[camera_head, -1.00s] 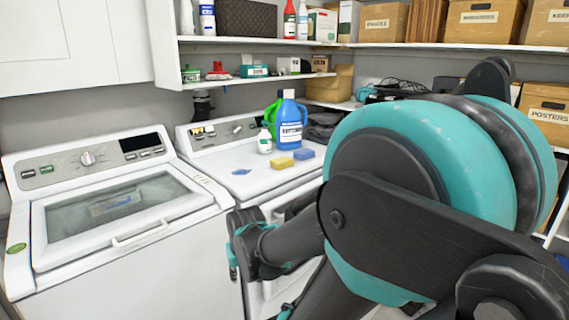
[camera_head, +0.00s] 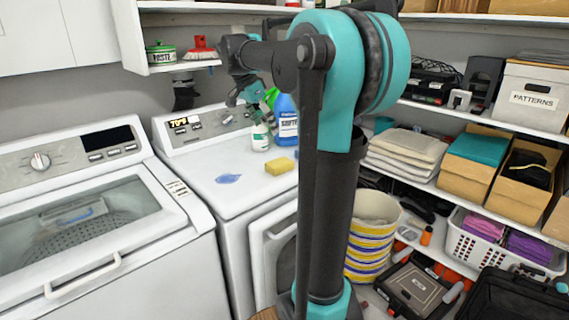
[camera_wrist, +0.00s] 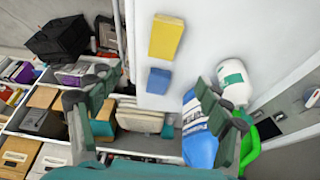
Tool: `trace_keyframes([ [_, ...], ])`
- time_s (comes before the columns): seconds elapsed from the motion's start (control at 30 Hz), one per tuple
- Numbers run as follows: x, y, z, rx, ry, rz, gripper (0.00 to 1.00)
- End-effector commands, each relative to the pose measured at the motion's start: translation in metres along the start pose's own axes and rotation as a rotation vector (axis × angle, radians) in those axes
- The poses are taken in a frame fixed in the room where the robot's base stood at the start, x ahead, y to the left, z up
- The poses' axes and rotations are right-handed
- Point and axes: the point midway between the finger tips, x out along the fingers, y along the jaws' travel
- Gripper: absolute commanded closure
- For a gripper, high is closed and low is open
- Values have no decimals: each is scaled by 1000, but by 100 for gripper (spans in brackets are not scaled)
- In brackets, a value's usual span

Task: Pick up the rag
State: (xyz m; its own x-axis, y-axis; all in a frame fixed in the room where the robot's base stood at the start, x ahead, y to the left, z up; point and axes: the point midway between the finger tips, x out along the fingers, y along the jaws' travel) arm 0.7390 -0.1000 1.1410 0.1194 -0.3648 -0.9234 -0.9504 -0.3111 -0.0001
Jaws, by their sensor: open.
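A small flat crumpled blue cloth (camera_head: 229,178), which looks like the rag, lies on the white top of the right-hand machine, left of a yellow sponge (camera_head: 280,166). It is not in the wrist view that I can make out. My gripper (camera_head: 250,95) is raised above the back of that machine, up and behind the cloth, near the bottles. In the wrist view my gripper (camera_wrist: 138,95) has its two fingers spread wide with nothing between them. The yellow sponge (camera_wrist: 166,37) and a blue sponge (camera_wrist: 158,81) lie below.
A blue bottle (camera_head: 285,122) and a white bottle (camera_head: 261,137) stand close below my gripper. The wall shelf (camera_head: 180,66) with small items is at its left. A glass-lidded washer (camera_head: 85,220) stands left. Loaded shelves (camera_head: 440,190) fill the right. The machine top around the cloth is clear.

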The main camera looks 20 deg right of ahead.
Motion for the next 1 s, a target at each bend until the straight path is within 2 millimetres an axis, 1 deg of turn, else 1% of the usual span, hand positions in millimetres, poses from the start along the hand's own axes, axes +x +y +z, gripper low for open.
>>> trace_keyframes([
  [0.3, 63, 0, 0, 0, -1, 0, 22],
  [0.5, 98, 0, 0, -1, -1, -1, 22],
  [0.6, 108, 0, 0, -2, -1, -1, 22],
  [0.8, 119, -2, -1, -2, -1, -1, 22],
  [1.0, 147, -8, -5, -1, -2, -1, 22],
])
